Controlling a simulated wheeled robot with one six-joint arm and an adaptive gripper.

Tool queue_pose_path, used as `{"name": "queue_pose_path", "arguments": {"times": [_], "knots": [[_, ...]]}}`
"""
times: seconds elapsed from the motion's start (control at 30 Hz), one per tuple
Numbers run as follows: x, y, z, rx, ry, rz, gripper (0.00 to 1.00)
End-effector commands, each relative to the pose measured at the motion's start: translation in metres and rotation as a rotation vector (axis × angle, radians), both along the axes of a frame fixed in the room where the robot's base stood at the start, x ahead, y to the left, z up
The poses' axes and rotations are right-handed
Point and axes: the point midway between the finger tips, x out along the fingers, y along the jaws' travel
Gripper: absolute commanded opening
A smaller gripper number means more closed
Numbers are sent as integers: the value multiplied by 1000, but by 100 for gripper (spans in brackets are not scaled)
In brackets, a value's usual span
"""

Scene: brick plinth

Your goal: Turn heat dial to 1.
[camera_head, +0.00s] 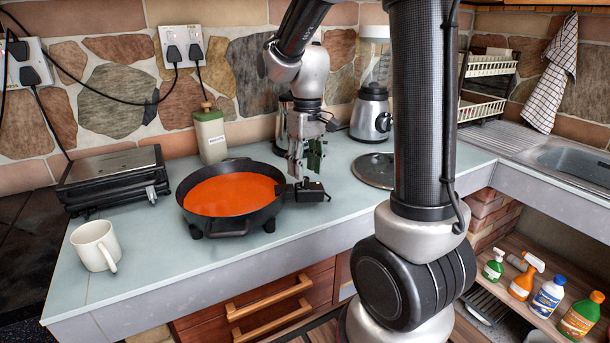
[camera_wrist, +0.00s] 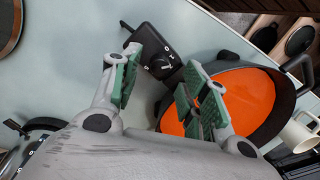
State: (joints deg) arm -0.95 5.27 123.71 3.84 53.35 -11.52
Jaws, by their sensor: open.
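An electric pan (camera_head: 228,195) full of orange-red liquid stands on the counter, left of my gripper in the head view. It also shows at the right of the wrist view (camera_wrist: 262,98). Its black heat control box (camera_head: 310,192) sticks out at the pan's right side. In the wrist view the heat dial (camera_wrist: 160,66) is a dark knob on that box, with small white marks around it; I cannot read its setting. My gripper (camera_head: 305,168) points down above the control box. In the wrist view my gripper (camera_wrist: 155,85) is open, its green-padded fingers on either side of the dial, with nothing held.
A pale green bottle (camera_head: 210,134) stands behind the pan, and a black grill (camera_head: 114,178) and white mug (camera_head: 96,246) stand to its left. A blender (camera_head: 371,112) and a round lid (camera_head: 375,171) are to the right. The counter's front edge is near the pan.

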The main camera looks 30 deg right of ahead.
Motion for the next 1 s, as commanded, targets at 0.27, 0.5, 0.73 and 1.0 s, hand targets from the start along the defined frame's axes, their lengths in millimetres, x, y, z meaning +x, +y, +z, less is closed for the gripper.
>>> {"name": "queue_pose_path", "arguments": {"times": [0.27,0.5,0.73,1.0], "knots": [[3,-3,62,0,-4,-1,45],[4,-5,88,0,-1,-1,45],[4,-5,90,0,0,-1,45],[4,-5,90,0,0,-1,45]]}}
